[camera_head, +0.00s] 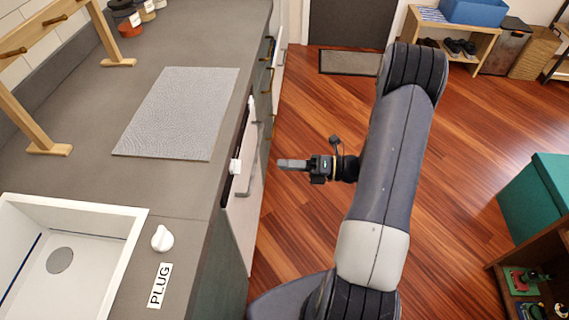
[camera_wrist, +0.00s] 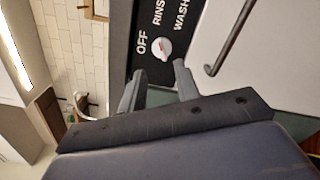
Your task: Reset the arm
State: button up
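My arm reaches up over the wooden floor beside the counter. My gripper (camera_head: 283,164) points left toward the dishwasher front, with a gap between its tip and the white knob (camera_head: 235,166). In the wrist view my gripper (camera_wrist: 159,68) has its two fingers apart, with nothing held between them. Beyond the fingertips is the dial (camera_wrist: 165,48) on a black panel marked OFF, RINSE and WASH.
The counter (camera_head: 190,190) with a sink (camera_head: 110,240), a white PLUG knob (camera_head: 162,238) and a grey mat (camera_head: 180,112) is at left. A dishwasher handle (camera_wrist: 232,38) shows in the wrist view. A green box (camera_head: 535,200) stands at right. Floor between is clear.

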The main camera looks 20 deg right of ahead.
jog(key=x, duration=1)
jog(key=shift+w+a, duration=0.15)
jog(key=shift+a, duration=0.2)
jog(key=shift+d+r, duration=0.1)
